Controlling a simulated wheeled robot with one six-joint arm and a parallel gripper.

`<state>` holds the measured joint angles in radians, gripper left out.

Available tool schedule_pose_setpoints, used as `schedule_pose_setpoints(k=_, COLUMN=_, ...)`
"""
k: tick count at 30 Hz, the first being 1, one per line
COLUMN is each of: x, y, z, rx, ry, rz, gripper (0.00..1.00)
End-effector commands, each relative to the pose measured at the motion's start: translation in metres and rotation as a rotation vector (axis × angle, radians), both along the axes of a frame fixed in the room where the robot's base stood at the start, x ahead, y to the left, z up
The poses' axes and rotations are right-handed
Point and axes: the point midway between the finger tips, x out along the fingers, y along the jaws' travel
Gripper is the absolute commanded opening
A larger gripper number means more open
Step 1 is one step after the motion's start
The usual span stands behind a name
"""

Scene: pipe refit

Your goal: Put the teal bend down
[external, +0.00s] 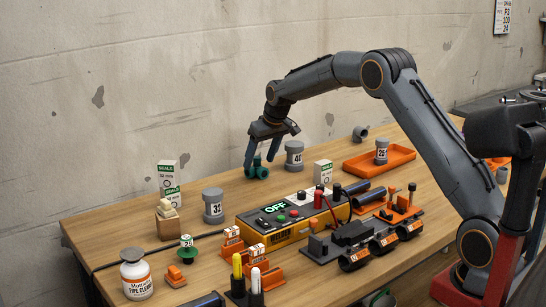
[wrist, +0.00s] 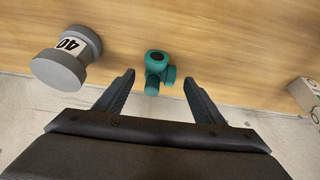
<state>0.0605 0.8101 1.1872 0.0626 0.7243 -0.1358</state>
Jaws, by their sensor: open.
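The teal bend (external: 258,170) stands on the wooden bench near the wall in the external view. It also shows in the wrist view (wrist: 157,68), resting on the wood just beyond my fingertips. My gripper (external: 261,160) is open over the bend, its fingers pointing down. In the wrist view my gripper (wrist: 158,78) has its two fingers apart, one on each side of the bend, with visible gaps between them and it. In the external view the fingers partly hide the bend.
The grey fitting marked 40 (external: 294,155) stands close to the right of my gripper. A grey fitting marked 32 (external: 213,205), a seals box (external: 169,181) and the yellow welder box (external: 292,221) stand nearby. An orange tray (external: 379,160) lies further right. Bare wood lies left of the bend.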

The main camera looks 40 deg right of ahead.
Motion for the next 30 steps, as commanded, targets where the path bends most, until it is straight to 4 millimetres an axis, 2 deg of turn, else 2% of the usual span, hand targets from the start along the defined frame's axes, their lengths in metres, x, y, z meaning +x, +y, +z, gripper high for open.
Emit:
schedule_pose_setpoints(k=1, x=-0.004, y=0.0, z=0.012, rx=0.0, ry=-0.003, rz=0.0, gripper=0.63)
schedule_pose_setpoints(k=6, x=-0.019, y=-0.001, z=0.044, rx=0.0, ry=-0.002, rz=0.0, gripper=0.63)
schedule_pose_setpoints(k=12, x=-0.031, y=-0.002, z=0.07, rx=0.0, ry=-0.001, rz=0.0, gripper=0.63)
schedule_pose_setpoints(k=18, x=-0.036, y=-0.002, z=0.08, rx=0.0, ry=0.0, rz=0.0, gripper=0.63)
schedule_pose_setpoints(k=27, x=-0.036, y=-0.001, z=0.08, rx=0.0, ry=0.001, rz=0.0, gripper=0.63)
schedule_pose_setpoints(k=30, x=-0.044, y=0.0, z=0.085, rx=0.0, ry=0.006, rz=-0.001, gripper=0.63)
